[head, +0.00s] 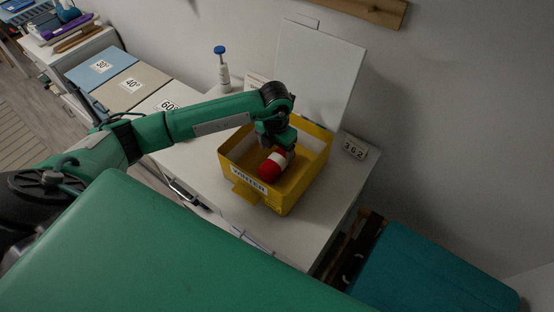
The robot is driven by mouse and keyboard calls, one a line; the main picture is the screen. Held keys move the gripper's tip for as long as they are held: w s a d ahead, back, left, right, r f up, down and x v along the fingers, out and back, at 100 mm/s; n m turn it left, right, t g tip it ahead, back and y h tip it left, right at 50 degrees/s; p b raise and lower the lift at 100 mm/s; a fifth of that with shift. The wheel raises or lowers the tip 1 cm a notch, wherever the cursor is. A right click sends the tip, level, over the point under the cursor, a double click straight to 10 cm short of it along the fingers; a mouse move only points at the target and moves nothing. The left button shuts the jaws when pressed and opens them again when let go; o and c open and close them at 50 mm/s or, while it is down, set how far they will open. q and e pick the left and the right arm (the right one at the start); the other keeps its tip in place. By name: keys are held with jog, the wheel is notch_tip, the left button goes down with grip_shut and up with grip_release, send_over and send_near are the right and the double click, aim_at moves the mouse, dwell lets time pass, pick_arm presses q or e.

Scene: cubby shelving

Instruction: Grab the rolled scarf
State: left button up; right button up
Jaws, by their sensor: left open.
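The rolled scarf (269,170) is red with a white band and lies inside a yellow box (315,170) labelled "WINTER". The box stands on a white cabinet top, with its pale lid (320,75) raised at the back. My left gripper (279,149) reaches down into the box from the left, right at the far end of the scarf. Its jaws are open, and its fingertips partly hide that end. I cannot tell whether they touch the scarf. My right gripper does not show.
A white bottle with a blue cap (222,70) stands behind my left arm. A small block reading "362" (354,148) is right of the box. Labelled bins (130,85) are at left. A teal padded surface (430,275) is at lower right.

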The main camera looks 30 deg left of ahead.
aim_at(277, 157)
pick_arm(q)
jog(key=shift+f, duration=0.15)
notch_tip(277, 157, down, 5)
jog(key=p, duration=0.3)
jog(key=shift+d, duration=0.15)
jog(key=c, duration=1.1)
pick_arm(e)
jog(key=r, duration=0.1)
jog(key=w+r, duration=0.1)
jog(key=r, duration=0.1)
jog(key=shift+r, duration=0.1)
